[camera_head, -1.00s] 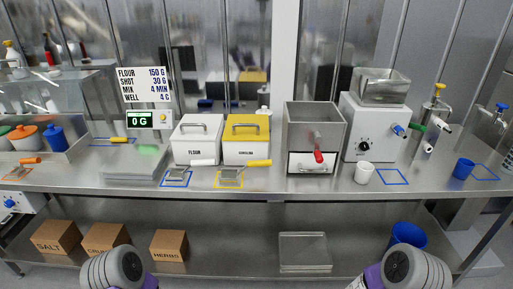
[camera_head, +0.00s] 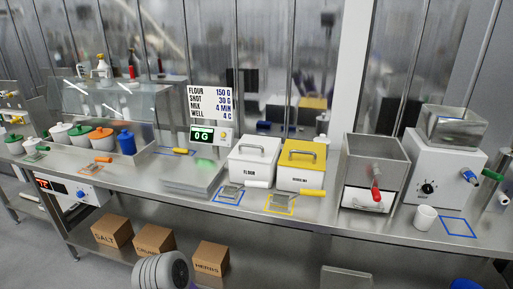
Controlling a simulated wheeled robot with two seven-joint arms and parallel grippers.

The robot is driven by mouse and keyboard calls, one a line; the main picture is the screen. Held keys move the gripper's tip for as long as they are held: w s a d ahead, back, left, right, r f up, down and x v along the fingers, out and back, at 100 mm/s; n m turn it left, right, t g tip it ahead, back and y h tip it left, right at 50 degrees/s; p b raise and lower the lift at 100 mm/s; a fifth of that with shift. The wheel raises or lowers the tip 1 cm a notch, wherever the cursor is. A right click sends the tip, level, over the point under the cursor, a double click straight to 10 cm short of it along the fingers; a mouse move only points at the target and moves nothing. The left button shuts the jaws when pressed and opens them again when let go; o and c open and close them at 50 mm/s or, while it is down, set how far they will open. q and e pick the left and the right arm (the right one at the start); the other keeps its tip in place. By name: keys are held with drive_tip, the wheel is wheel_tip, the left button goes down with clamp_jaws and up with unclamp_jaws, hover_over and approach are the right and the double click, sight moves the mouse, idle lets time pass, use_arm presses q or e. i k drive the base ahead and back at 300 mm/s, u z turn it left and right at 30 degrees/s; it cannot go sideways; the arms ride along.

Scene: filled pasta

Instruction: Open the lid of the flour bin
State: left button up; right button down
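The flour bin (camera_head: 251,165) is a white box labelled FLOUR on the steel counter, right of the scale display. Its white lid (camera_head: 256,147) is on top and closed, with a grey bar handle (camera_head: 252,148). A part of my own arm shows at the bottom left of centre, well below the counter. Neither gripper's fingers are in the view.
A yellow-lidded bin (camera_head: 302,166) stands close on the flour bin's right. A scoop with a white handle (camera_head: 258,184) lies in front of the flour bin, by a blue marked square. A scale (camera_head: 193,178) is to the left; a steel hopper (camera_head: 374,172) is to the right.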

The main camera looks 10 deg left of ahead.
sight(256, 142)
drive_tip(key=k, duration=0.5)
drive_tip(key=u, duration=0.95)
drive_tip(key=i, duration=1.55)
drive_tip(key=z, duration=0.25)
